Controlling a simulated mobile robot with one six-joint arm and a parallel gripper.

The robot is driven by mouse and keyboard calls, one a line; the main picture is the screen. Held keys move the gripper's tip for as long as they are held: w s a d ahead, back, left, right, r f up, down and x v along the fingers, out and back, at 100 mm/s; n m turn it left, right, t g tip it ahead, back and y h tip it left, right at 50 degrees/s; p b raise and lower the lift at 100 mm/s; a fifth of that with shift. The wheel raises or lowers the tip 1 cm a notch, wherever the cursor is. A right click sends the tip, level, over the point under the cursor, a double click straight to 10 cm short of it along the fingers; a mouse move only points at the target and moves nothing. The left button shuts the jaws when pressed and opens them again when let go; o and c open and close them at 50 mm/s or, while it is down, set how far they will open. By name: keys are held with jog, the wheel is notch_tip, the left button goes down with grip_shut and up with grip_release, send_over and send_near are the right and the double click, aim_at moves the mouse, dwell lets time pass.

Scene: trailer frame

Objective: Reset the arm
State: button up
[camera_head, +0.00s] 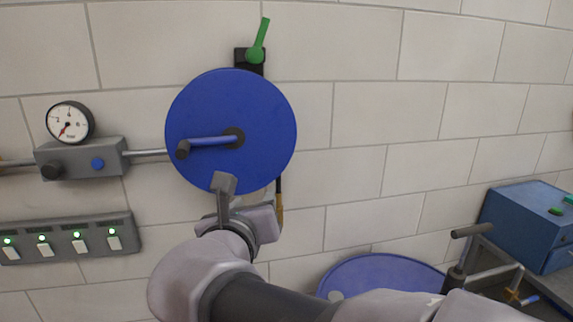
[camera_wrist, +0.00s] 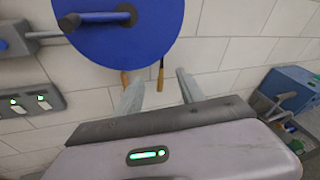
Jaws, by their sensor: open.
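My gripper (camera_wrist: 160,92) is open, its two grey fingers spread apart with only wall and the lower end of a hanging tool between them in the wrist view. In the head view my gripper (camera_head: 226,186) is in front of the lower edge of a large blue disc (camera_head: 265,115) on the wall. The disc has a blue crank handle (camera_head: 210,141) with a dark knob at its left end. The gripper appears empty. I cannot tell whether a fingertip touches the disc.
A pressure gauge (camera_head: 70,122) sits on a grey pipe block at left, above a switch panel (camera_head: 75,242) with green lights. A green lever (camera_head: 260,42) is above the disc. A blue drum (camera_head: 380,274) and a blue box (camera_head: 520,222) stand at right. The wall at upper right is bare.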

jog(key=s+d+f+m+g+h+b, duration=0.2)
jog(key=s+d+f+m+g+b, duration=0.15)
jog(key=s+d+f+m, duration=0.55)
jog(key=s+d+f+m+g+h+b, duration=0.15)
jog(key=d+f+m+g, duration=0.4)
jog(key=d+m, duration=0.7)
jog(key=s+a+f+m+y+b, duration=0.2)
jog(key=s+f+m, duration=0.3)
jog(key=m, duration=0.5)
jog(key=s+a+f+m+y+b, duration=0.2)
jog(key=s+f+m+y, duration=0.2)
jog(key=m, duration=0.7)
jog(key=s+f, duration=0.2)
jog(key=s, duration=0.1)
jog(key=shift+s+f+g, duration=0.2)
jog(key=shift+s+g, duration=0.1)
jog(key=shift+g, duration=0.1)
jog(key=shift+m, duration=0.25)
